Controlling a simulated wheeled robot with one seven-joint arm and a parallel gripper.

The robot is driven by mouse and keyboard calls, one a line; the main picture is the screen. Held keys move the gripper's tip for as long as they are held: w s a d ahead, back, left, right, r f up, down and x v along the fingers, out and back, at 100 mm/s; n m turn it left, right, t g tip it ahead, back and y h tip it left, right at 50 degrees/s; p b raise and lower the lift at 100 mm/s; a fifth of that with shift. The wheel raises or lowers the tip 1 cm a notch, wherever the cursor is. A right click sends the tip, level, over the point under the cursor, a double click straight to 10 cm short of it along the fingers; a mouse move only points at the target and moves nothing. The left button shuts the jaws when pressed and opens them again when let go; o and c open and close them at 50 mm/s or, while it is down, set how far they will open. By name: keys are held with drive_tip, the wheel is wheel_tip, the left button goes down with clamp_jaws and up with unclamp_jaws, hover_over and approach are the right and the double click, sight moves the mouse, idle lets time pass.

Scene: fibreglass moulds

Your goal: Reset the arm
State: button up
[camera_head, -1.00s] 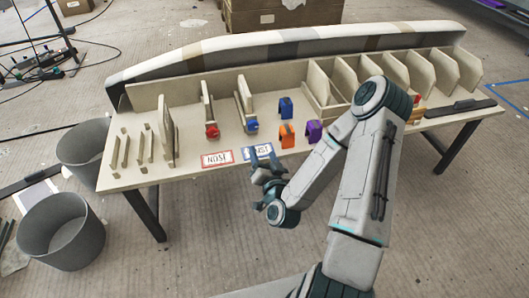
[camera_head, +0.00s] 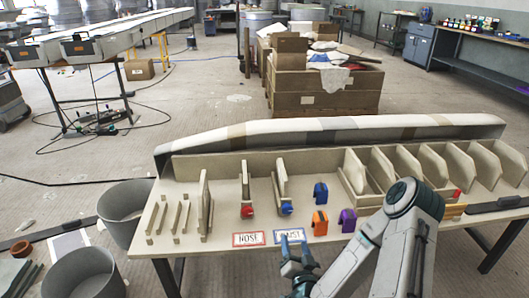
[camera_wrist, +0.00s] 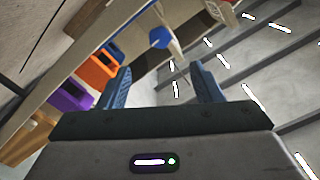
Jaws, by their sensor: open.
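My gripper (camera_head: 297,250) is at the front edge of the workbench (camera_head: 225,238), over the label reading "...UST" in the head view. In the wrist view my gripper (camera_wrist: 163,88) has its two blue fingers spread apart with nothing between them. My arm reaches in from the lower right and hides part of the bench's front edge.
A red-framed "NOSE" label (camera_head: 259,239) lies on the bench. Behind are blue (camera_head: 321,192), orange (camera_head: 320,223) and purple (camera_head: 348,220) clips, and red (camera_head: 246,211) and blue (camera_head: 286,209) knobs. Upright dividers (camera_head: 383,167) stand right. Two grey bins (camera_head: 86,275) stand left.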

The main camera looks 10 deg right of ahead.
wheel_tip(320, 180, up, 19)
drive_tip(key=n+g+y+p, duration=0.1)
drive_tip(key=n+g+p, duration=0.75)
drive_tip(key=p, duration=0.55)
drive_tip(key=s+r+m+g+p, duration=0.1)
drive_tip(key=s+r+g+p, duration=0.2)
drive_tip(key=s+r, duration=0.7)
drive_tip(key=s+r+m+g+h+p, duration=0.1)
drive_tip(key=s+r+g+p, duration=0.2)
drive_tip(key=s+r+p, duration=0.5)
drive_tip(key=s+r, duration=0.3)
drive_tip(key=r, duration=0.6)
drive_tip(key=shift+a+g, duration=0.15)
drive_tip(key=shift+g, duration=0.2)
drive_tip(key=shift+r, duration=0.1)
